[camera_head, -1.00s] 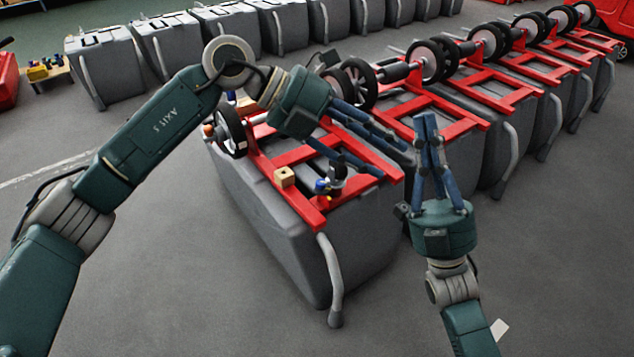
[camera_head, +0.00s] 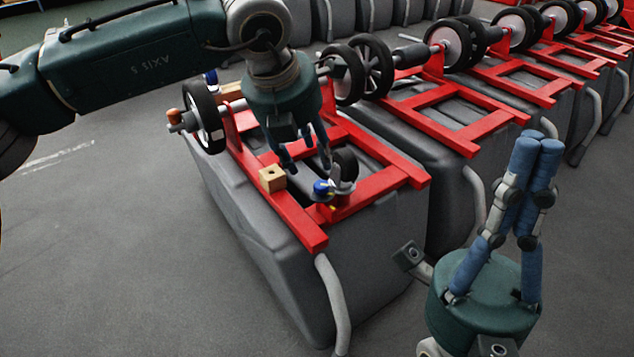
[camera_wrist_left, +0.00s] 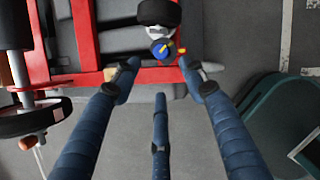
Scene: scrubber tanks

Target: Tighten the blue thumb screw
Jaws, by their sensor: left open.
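The blue thumb screw (camera_head: 321,187) sits beside a small black caster wheel (camera_head: 346,164) on the red frame (camera_head: 385,183) of the nearest grey tank (camera_head: 372,241). It also shows in the left wrist view (camera_wrist_left: 160,48), just beyond my fingertips. My left gripper (camera_head: 306,162) is open, empty and points down, a little above and behind the screw. Its spread blue fingers (camera_wrist_left: 160,75) show in the left wrist view, apart from the screw. My right gripper (camera_head: 537,142) points up at the lower right, its fingertips together and nothing visible between them.
A wooden block (camera_head: 272,178) sits on the frame left of the screw. A large wheel (camera_head: 204,117) and an orange knob (camera_head: 174,116) are at the tank's left end. More tanks with red frames (camera_head: 450,125) stand behind and right. Grey floor (camera_head: 120,260) is clear at left.

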